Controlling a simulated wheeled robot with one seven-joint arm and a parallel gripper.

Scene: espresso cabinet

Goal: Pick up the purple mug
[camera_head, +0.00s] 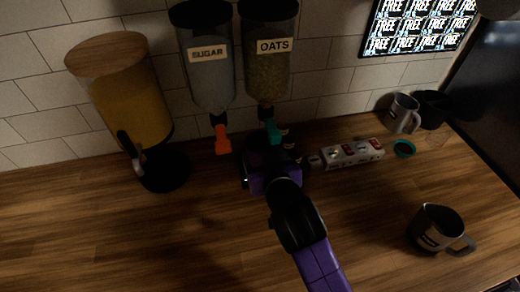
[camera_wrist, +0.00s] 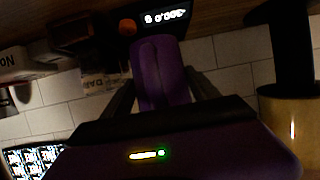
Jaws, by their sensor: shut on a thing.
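The purple mug (camera_wrist: 160,75) shows in the wrist view as a rounded purple shape between the two fingers of my gripper (camera_wrist: 163,92). My gripper is shut on it. Only part of the mug shows, and I cannot tell whether it touches the counter. In the head view my gripper (camera_head: 260,158) is near the wall, below the oats dispenser. There the mug cannot be told apart from my purple and black hand.
Sugar (camera_head: 210,75) and oats (camera_head: 268,75) dispensers hang close above my gripper. A wooden-lidded dispenser (camera_head: 125,90) stands left. The front left counter is clear.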

